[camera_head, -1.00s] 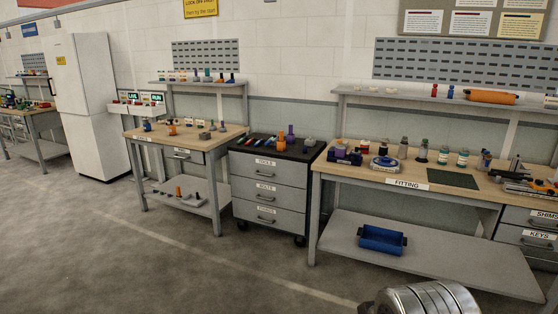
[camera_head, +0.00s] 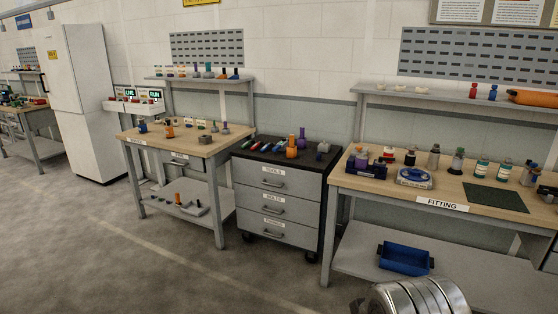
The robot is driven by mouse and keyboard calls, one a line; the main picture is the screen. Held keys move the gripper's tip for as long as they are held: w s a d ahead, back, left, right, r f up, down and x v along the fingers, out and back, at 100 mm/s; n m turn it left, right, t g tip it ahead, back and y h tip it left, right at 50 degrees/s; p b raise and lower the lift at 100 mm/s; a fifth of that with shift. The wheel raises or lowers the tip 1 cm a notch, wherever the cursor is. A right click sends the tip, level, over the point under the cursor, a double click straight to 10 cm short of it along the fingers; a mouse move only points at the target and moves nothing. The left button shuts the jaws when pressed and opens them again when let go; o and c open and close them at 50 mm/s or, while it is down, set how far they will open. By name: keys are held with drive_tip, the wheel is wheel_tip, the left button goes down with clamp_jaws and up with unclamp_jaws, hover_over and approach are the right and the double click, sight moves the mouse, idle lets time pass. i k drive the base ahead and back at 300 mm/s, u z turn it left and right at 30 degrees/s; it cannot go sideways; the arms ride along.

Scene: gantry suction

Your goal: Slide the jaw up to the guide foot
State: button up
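I cannot make out the jaw or the guide foot for certain in this view. A small dark piece (camera_head: 547,190) at the right end of the fitting bench (camera_head: 385,186) is cut off by the picture edge, and I cannot tell what it is. A silver ribbed part of my own arm shows at the bottom right, in front of the bench's lower shelf. My gripper is not in view.
A blue bin (camera_head: 405,259) sits on the fitting bench's lower shelf. A drawer cabinet (camera_head: 277,188) on casters stands between this bench and another wooden bench (camera_head: 180,141) to the left. A white cabinet (camera_head: 85,110) stands farther left. The floor in front is clear.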

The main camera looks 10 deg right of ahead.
sight(378, 167)
drive_tip(key=i, duration=2.7)
drive_tip(key=z, duration=0.05)
